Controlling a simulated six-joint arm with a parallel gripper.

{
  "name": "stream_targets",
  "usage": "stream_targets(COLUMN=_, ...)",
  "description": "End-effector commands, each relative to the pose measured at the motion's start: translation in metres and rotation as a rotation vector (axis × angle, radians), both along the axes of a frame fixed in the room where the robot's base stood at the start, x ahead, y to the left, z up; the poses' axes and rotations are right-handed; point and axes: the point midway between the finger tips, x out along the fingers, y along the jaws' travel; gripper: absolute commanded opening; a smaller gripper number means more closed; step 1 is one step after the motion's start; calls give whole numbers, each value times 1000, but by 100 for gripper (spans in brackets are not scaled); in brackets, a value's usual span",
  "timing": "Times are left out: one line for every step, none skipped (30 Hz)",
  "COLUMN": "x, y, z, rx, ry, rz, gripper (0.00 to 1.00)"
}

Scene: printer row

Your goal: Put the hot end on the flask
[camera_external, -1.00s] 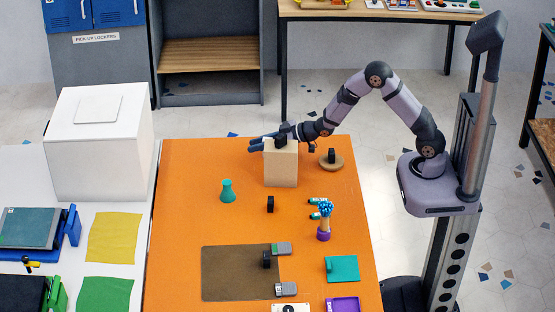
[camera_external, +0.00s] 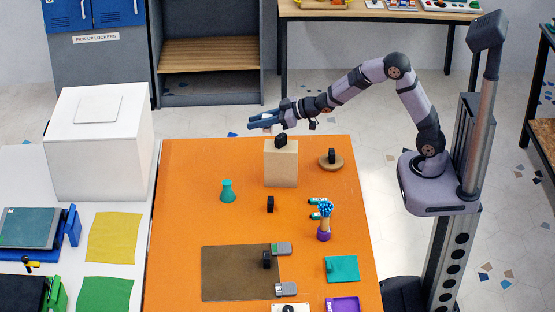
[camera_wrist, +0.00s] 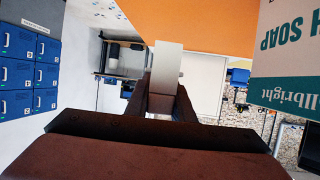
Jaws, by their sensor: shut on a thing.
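My gripper (camera_external: 264,121) is raised above and behind the tan box (camera_external: 281,167), at the far end of the orange table. It is shut on a pale, block-like piece (camera_wrist: 165,68), which shows between the fingers in the wrist view. I cannot tell for sure whether this piece is the hot end. In the external view only a small white bit of it shows at the fingers. The teal flask (camera_external: 227,192) stands upright on the orange table, in front and to the left of my gripper, apart from it.
A black piece (camera_external: 281,141) sits on the tan box, another (camera_external: 332,156) on a round wooden disc. More black pieces stand on the table (camera_external: 270,203) and the brown mat (camera_external: 225,270). A purple holder (camera_external: 323,235) is at right. Table around the flask is clear.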

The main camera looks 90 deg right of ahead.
Motion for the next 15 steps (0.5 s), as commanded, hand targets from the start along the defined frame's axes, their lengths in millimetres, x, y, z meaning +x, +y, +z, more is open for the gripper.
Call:
stream_targets(x=0, y=0, z=2, rx=-1, ry=-1, rz=0, gripper=0)
stream_targets(x=0, y=0, z=2, rx=-1, ry=0, rz=0, gripper=0)
stream_targets(x=0, y=0, z=2, rx=0, ry=0, rz=0, gripper=0)
stream_targets(x=0, y=0, z=2, rx=0, ry=0, rz=0, gripper=0)
stream_targets(x=0, y=0, z=2, rx=0, ry=0, rz=0, gripper=0)
stream_targets(x=1, y=0, z=3, rx=0, ry=0, rz=-1, gripper=0)
stream_targets(x=2, y=1, z=4, rx=0, ry=0, rz=-1, gripper=0)
stream_targets(x=3, y=1, z=5, rx=0, ry=0, rz=-1, gripper=0)
stream_targets(x=6, y=2, z=8, rx=0, ry=-2, rz=-2, gripper=0)
stream_targets(x=9, y=3, z=10, rx=0, ry=-3, rz=-4, gripper=0)
stream_targets(x=12, y=4, z=13, rx=-1, ry=-3, rz=-5, gripper=0)
stream_targets(x=17, y=6, z=18, rx=-1, ry=-3, rz=-9, gripper=0)
stream_targets(x=22, y=9, z=22, rx=0, ry=-3, rz=-11, gripper=0)
stream_targets(x=27, y=11, z=26, rx=0, ry=-3, rz=-15, gripper=0)
stream_targets(x=35, y=14, z=33, rx=1, ry=-3, rz=-21, gripper=0)
